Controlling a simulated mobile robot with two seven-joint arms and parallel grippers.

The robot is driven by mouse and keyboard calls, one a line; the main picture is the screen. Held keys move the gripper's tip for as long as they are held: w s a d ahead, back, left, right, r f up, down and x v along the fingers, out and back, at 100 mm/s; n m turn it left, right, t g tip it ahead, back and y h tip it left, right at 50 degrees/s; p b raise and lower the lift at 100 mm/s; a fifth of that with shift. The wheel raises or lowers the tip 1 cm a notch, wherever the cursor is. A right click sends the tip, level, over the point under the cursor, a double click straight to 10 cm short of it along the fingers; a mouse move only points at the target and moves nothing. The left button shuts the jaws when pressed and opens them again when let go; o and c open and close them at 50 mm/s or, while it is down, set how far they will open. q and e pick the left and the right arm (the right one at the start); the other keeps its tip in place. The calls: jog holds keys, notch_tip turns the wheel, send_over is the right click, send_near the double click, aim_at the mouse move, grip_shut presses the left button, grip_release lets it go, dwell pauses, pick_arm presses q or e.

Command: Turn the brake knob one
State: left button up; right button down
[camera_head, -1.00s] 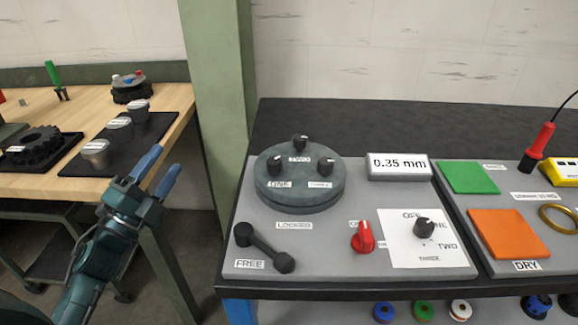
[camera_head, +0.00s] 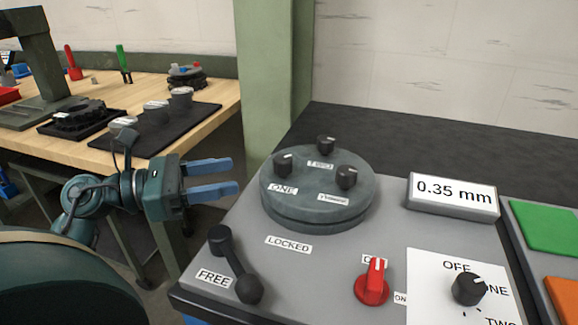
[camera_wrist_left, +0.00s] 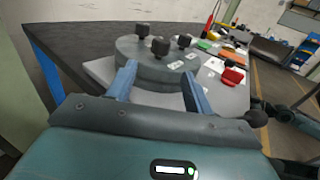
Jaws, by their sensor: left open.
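A round grey disc (camera_head: 300,218) on the grey panel carries three black knobs. The front-left knob (camera_head: 283,164) stands by the label ONE (camera_head: 284,188); it appears to be the middle knob in the left wrist view (camera_wrist_left: 160,46). The other knobs are at the back (camera_head: 326,145) and front right (camera_head: 347,177). My left gripper (camera_head: 233,176) is open and empty, left of the disc, its blue fingers pointing right towards it. In the left wrist view the disc lies ahead between the fingertips (camera_wrist_left: 158,72), apparently apart from them. My right gripper is not in view.
A black lever (camera_head: 235,266) lies near FREE and LOCKED labels at the panel's front left. A red switch (camera_head: 372,283), a black selector (camera_head: 468,288) and a 0.35 mm display (camera_head: 453,194) are to the right. A green post (camera_head: 270,80) stands behind my left gripper.

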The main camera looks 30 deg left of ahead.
aim_at(284, 166)
pick_arm(q)
jog(key=p+x, duration=0.1)
jog(key=x, duration=0.8)
jog(key=shift+w+d+r, duration=0.1)
jog(key=shift+d, duration=0.05)
jog(key=shift+p+x, duration=0.3)
jog(key=shift+x, duration=0.5)
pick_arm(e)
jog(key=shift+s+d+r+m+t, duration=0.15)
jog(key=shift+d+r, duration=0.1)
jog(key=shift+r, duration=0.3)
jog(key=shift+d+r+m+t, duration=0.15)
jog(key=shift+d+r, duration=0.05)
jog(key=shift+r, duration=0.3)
